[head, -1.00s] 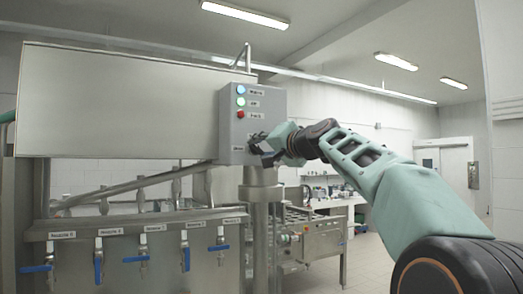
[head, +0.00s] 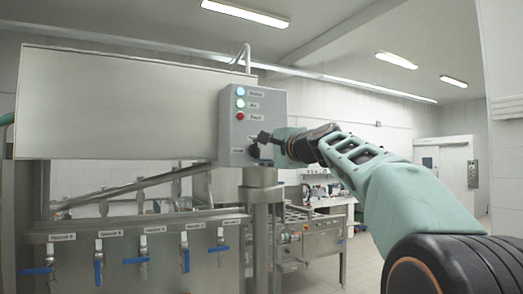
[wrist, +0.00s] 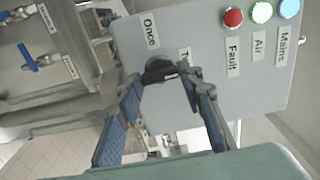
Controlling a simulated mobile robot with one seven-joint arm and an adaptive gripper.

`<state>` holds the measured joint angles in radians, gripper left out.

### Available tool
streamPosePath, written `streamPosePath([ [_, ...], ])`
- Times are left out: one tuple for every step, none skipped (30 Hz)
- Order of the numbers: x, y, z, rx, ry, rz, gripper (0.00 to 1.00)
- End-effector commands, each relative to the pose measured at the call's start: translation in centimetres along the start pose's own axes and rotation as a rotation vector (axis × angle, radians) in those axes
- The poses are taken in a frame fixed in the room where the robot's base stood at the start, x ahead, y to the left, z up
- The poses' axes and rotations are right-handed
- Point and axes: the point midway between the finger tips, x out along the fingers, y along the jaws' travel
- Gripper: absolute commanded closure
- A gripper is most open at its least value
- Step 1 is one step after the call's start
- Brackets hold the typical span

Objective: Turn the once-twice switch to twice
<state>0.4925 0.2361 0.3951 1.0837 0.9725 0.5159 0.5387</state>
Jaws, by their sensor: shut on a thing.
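The once-twice switch is a round black knob (wrist: 160,70) on the grey control box (head: 236,110). In the wrist view it sits below the "Once" label (wrist: 150,30). A second label, starting with "T" (wrist: 184,53), is partly hidden by a finger. My gripper (wrist: 162,84) is at the knob, with a blue-padded finger on each side, and is shut on it. In the head view my gripper (head: 264,141) reaches the box's lower right from the right and partly covers the switch (head: 253,151). The exact pointing of the knob is hard to tell.
Mains, Air and Fault lights (wrist: 232,17) sit on the same box, clear of my fingers. A metal post (head: 261,215) carries the box. Valves with blue handles (head: 143,250) line the filler at lower left. Open floor lies at right.

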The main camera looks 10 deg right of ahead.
Motion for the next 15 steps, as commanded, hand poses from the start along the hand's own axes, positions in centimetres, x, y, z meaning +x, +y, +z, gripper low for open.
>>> streamPosePath([
  [-0.01,-0.07,0.02,0.012,0.000,-0.001,0.90],
  [-0.01,-0.06,0.02,0.018,0.000,-0.001,0.90],
  [-0.01,-0.05,0.01,0.025,0.000,-0.001,0.90],
  [-0.01,-0.05,0.00,0.030,0.000,-0.001,0.90],
  [-0.01,-0.05,0.00,0.034,0.000,-0.001,0.90],
  [-0.01,-0.04,-0.01,0.039,0.000,-0.001,0.90],
  [-0.01,-0.04,-0.01,0.041,0.000,-0.001,0.90],
  [-0.01,-0.04,-0.01,0.043,0.000,-0.001,0.90],
  [-0.01,-0.03,-0.01,0.045,0.000,-0.001,0.90],
  [-0.01,-0.03,-0.01,0.045,0.000,-0.001,0.90],
  [-0.01,-0.03,-0.01,0.046,0.000,-0.001,0.90],
  [-0.01,-0.02,-0.01,0.046,0.000,-0.001,0.90],
  [-0.01,-0.03,-0.01,0.046,0.000,-0.001,0.90],
  [-0.01,-0.02,-0.01,0.046,0.000,-0.001,0.90],
  [0.00,-0.02,-0.01,0.046,0.000,-0.001,0.90],
])
